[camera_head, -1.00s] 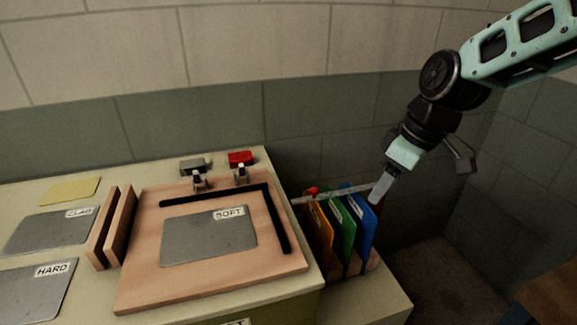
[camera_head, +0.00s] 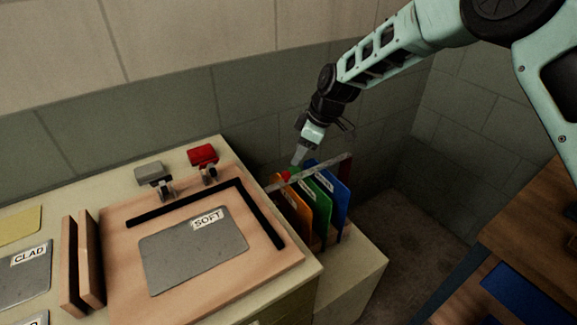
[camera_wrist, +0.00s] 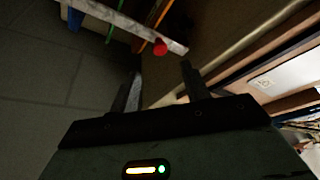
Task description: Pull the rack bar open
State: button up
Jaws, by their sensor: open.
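The rack bar (camera_head: 315,172) is a grey speckled bar lying across the tops of the upright folders in the rack. Its red knob (camera_head: 285,176) is at the left end in the head view. My gripper (camera_head: 298,160) is open, just behind and above the bar near the red knob. In the wrist view the bar (camera_wrist: 118,20) crosses the upper left, with the red knob (camera_wrist: 160,47) beyond the fingertips. My gripper (camera_wrist: 162,72) shows two spread fingers with nothing between them. The knob is apart from the fingers there.
Orange (camera_head: 293,212), green (camera_head: 318,204) and blue (camera_head: 336,202) folders stand under the bar. The workbench with a wooden board (camera_head: 120,235) and SOFT sheet (camera_head: 190,255) is to the left. Grey and red clamps (camera_head: 203,157) stand at the board's back. A wall is close behind.

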aim_at(288, 174)
jog(key=p+x, duration=0.1)
jog(key=x, duration=0.7)
jog(key=shift+f+p, duration=0.1)
jog(key=shift+p, duration=0.2)
grip_shut()
jog(key=shift+d, duration=0.15)
